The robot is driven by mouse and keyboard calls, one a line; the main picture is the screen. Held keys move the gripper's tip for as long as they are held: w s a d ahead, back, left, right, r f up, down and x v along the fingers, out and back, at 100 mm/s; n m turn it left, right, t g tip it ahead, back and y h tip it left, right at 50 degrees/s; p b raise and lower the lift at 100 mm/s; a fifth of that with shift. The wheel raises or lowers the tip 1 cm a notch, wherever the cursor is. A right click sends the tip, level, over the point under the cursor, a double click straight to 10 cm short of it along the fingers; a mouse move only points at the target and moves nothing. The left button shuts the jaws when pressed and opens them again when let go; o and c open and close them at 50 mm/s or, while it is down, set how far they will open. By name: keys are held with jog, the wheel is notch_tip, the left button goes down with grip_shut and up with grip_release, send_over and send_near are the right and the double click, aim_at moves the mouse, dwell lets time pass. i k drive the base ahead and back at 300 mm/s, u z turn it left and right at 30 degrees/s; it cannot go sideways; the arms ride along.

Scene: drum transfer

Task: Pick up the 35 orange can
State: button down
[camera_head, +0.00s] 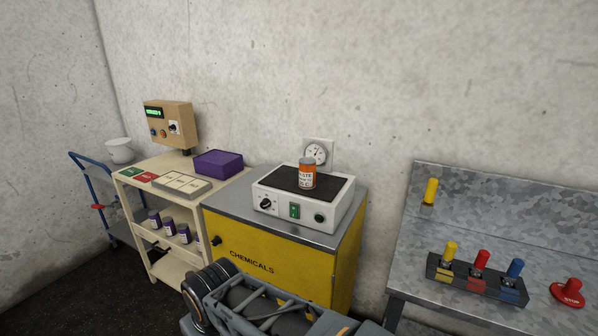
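An orange can (307,173) with a pale printed label and a grey top stands upright on the dark top of a white device (335,206). The number on the can is too small to read. Part of my arm shows at the bottom centre, in front of the cabinet. My gripper is not in the frame.
The yellow cabinet (240,260) is marked CHEMICALS. A cream cart (132,205) at left holds a purple box (219,162) and several purple cans.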

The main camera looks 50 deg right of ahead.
aim_at(308, 166)
jog(key=z, duration=1.5)
jog(key=k, duration=0.5)
jog(key=u, duration=0.6)
jog(key=i, duration=1.2)
jog(key=u, duration=0.8)
